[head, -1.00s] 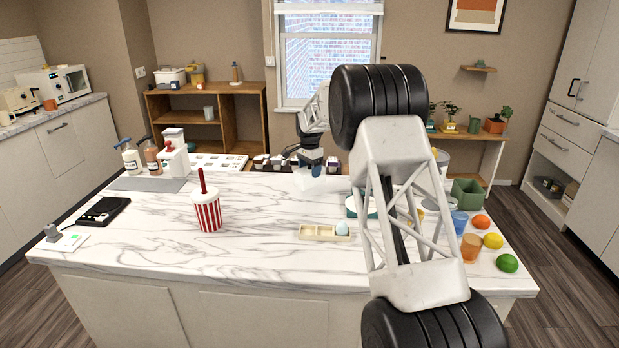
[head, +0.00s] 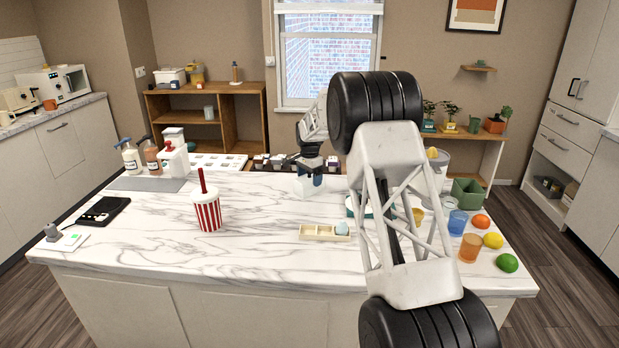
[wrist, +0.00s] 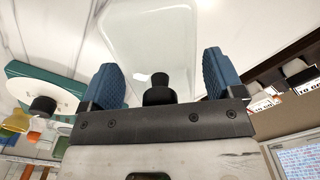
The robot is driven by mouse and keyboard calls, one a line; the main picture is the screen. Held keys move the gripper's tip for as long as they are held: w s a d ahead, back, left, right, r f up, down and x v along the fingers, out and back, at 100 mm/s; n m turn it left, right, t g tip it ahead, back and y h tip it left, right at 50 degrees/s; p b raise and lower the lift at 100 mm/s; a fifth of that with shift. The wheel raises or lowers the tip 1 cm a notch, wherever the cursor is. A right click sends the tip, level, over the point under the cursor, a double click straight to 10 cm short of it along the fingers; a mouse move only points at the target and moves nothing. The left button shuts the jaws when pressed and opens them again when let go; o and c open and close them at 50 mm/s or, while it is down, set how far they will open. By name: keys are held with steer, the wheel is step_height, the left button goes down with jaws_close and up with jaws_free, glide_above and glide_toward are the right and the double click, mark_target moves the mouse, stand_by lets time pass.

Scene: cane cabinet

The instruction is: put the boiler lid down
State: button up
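The boiler lid is a clear, pale cover with a black knob; in the wrist view the lid (wrist: 150,40) fills the upper middle. It appears to rest on the marble counter in the head view (head: 304,189), left of and behind the teal boiler base. My gripper (head: 312,181) is over the lid, pointing down. In the wrist view its blue fingers (wrist: 160,83) stand wide apart, with the black knob between them and a gap on each side. The teal base with its white plate (wrist: 38,88) is at left there; my arm partly hides it in the head view.
A cream sectioned tray (head: 322,233) with a pale egg-like thing is nearer. A red-striped cup (head: 207,212) stands left. Orange and blue cups and several fruits, including a lime (head: 507,263), are at right. Small boxes line the back edge. The counter's middle left is clear.

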steer(key=shift+o, duration=0.3)
steer(key=shift+r, duration=0.1)
step_height(320, 180, up, 12)
steer(key=shift+r, duration=0.1)
stand_by(0.6)
stand_by(0.5)
